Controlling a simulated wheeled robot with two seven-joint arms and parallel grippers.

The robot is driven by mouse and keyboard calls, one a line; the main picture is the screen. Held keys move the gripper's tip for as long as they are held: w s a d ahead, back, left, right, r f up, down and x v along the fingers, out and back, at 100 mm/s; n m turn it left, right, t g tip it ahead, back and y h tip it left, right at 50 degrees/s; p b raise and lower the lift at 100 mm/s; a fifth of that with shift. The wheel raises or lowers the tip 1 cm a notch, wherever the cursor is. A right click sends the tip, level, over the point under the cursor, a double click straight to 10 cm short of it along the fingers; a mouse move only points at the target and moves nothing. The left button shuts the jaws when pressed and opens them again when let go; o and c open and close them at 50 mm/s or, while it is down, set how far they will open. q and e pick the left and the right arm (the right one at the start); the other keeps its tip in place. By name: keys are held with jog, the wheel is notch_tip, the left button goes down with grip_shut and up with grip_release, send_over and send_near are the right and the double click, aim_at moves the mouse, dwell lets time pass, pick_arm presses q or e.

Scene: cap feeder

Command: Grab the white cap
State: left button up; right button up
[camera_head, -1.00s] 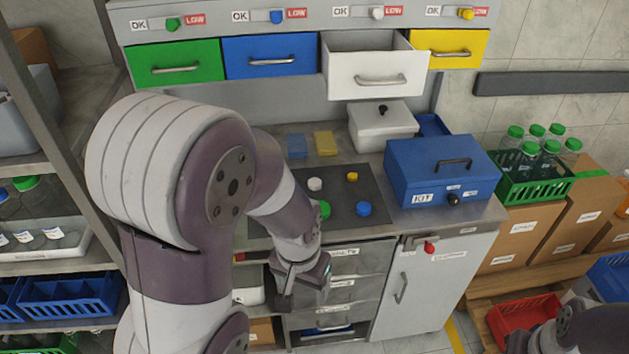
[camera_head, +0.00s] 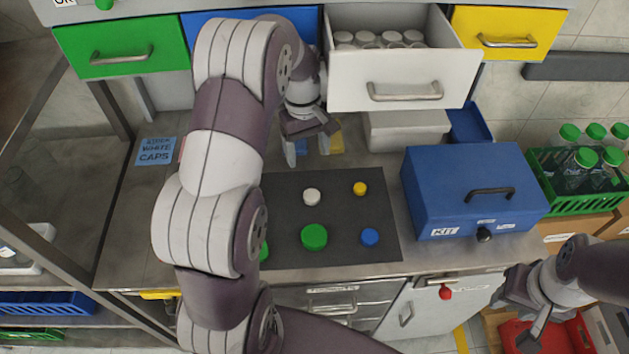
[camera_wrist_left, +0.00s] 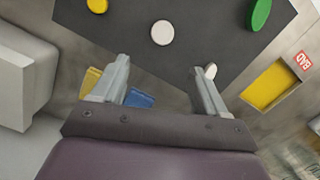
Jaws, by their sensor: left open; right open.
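A white cap (camera_head: 312,196) lies on the dark mat (camera_head: 345,245). It also shows in the left wrist view (camera_wrist_left: 162,32), ahead of the fingertips. A second white cap (camera_wrist_left: 210,71) shows in the left wrist view beside the right-hand finger. It looks hidden by my arm in the head view. My left gripper (camera_head: 307,155) is open and empty, above the counter at the mat's back edge, just behind the first white cap. My right gripper (camera_head: 517,322) is open at the lower right, away from the mat.
Yellow (camera_head: 360,189), blue (camera_head: 370,237) and green (camera_head: 314,237) caps lie near the white one. A blue kit box (camera_head: 470,190) stands right of the mat. The open white drawer (camera_head: 395,82), holding several white pieces, juts out above the counter.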

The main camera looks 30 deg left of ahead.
pick_arm(q)
jog(key=s+f, duration=0.2)
send_over(311, 194)
jog(key=f, duration=0.3)
jog(key=w+f+p, duration=0.1)
jog(key=f, duration=0.1)
jog(key=shift+a, duration=0.4)
jog(key=f, duration=0.3)
jog(key=s+d+f+p, duration=0.1)
jog(key=shift+f, duration=0.4)
jog(key=shift+w+a+f, duration=0.1)
jog(key=shift+f, duration=0.15)
jog(key=c, duration=1.1)
pick_arm(e)
jog(key=shift+s+d+r, duration=0.1)
jog(key=shift+s+r, duration=0.1)
jog(key=shift+r, duration=0.4)
jog(key=shift+s+r, duration=0.2)
jog(key=shift+r, duration=0.4)
